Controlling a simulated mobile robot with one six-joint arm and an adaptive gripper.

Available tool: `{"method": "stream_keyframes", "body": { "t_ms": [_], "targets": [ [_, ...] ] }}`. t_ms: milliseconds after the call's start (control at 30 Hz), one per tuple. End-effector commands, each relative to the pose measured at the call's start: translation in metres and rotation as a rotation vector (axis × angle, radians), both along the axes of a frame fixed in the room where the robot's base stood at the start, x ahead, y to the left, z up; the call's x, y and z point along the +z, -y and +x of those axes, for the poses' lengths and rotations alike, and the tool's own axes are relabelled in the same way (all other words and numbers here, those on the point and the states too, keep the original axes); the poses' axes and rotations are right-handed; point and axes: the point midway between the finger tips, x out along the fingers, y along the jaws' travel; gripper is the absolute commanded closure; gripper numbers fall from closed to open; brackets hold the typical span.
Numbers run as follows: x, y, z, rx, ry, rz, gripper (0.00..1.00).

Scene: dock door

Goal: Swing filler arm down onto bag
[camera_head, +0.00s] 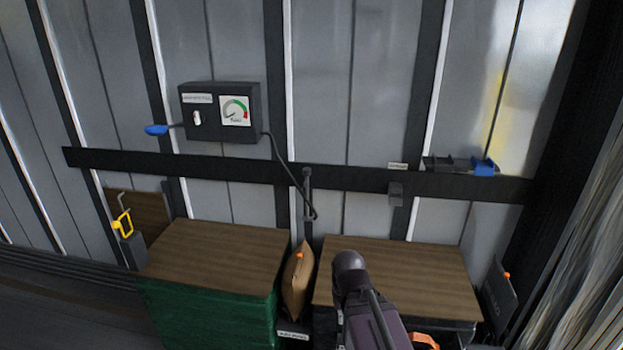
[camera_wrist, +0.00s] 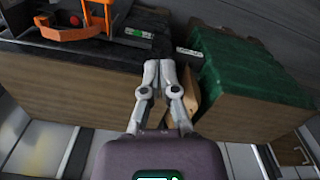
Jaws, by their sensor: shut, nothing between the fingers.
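The brown bag (camera_head: 297,282) stands in the gap between two wood-topped loads, with an orange fitting near its top. A slim dark filler arm (camera_head: 307,185) stands upright at the wall rail above the gap, apart from the bag. A black hose runs down to it from the gauge box. In the wrist view, my gripper (camera_wrist: 166,68) has its fingertips together with nothing between them. A strip of the bag (camera_wrist: 190,98) shows beside the fingers; I cannot tell whether they touch. In the head view my arm covers part of the right load, and my fingertips are not discernible.
The gauge box (camera_head: 222,112) with a blue lever (camera_head: 156,130) is on the wall. The left load (camera_head: 215,250) has a green wrap; the right load (camera_head: 420,270) has a bare top. A blue-ended bracket (camera_head: 484,166) sits on the rail. A yellow-handled item (camera_head: 123,223) hangs left.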

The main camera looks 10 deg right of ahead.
Motion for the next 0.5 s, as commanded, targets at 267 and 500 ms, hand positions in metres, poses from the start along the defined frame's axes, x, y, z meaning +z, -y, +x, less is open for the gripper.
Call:
{"method": "stream_keyframes", "body": {
  "t_ms": [267, 500],
  "targets": [
    [-0.003, -0.003, 0.012, -0.005, 0.011, 0.027, 1.0],
    [-0.012, -0.025, 0.073, -0.03, 0.076, 0.185, 1.0]
  ]
}}
